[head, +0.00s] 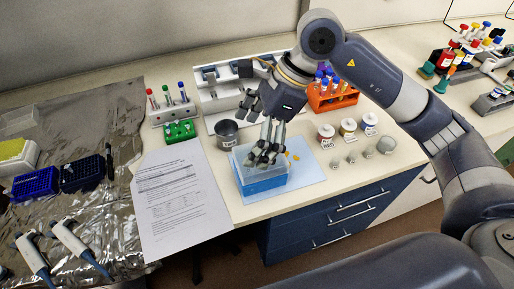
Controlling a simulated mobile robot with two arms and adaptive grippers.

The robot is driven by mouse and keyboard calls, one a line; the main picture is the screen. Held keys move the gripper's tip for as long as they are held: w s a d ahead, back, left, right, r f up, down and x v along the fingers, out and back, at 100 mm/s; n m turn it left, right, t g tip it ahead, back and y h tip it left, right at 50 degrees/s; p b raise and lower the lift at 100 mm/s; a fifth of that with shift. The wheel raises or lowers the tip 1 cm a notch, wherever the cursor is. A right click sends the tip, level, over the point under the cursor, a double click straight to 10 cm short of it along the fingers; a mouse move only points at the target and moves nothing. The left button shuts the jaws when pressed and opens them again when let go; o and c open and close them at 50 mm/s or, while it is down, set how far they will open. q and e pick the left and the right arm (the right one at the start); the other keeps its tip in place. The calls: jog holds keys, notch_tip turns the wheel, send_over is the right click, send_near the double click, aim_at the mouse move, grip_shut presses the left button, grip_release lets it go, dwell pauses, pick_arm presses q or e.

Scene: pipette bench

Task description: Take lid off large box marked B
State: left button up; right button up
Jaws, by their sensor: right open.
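A large blue box (264,186) stands on a light blue mat (309,181) near the bench's front edge. A pale, see-through lid (241,157) seems to sit on its top. I cannot make out a letter B on the box. My right gripper (264,157) reaches down from above, its fingers open over the lid and hiding part of it. I cannot tell if the fingers touch the lid. My left gripper is not in view.
A grey cup (227,133) stands just behind the box, and a printed sheet (180,200) lies to its left. Small labelled jars (326,137) stand to the right. An orange tube rack (333,97) and a green rack (180,131) are behind.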

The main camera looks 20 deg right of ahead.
jog(key=d+f+h, duration=0.1)
jog(key=w+d+f+h+p, duration=0.1)
jog(key=d+f, duration=0.1)
jog(key=w+d+f, duration=0.1)
jog(key=shift+w+d+f+t+h, duration=0.15)
jog(key=shift+f+t+h, duration=0.15)
jog(key=shift+f+h, duration=0.1)
jog(key=p+x, duration=0.3)
jog(key=x, duration=0.2)
jog(key=shift+f, duration=0.4)
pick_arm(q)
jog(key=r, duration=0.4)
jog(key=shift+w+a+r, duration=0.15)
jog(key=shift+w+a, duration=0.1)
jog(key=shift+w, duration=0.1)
pick_arm(e)
jog(key=c, duration=0.8)
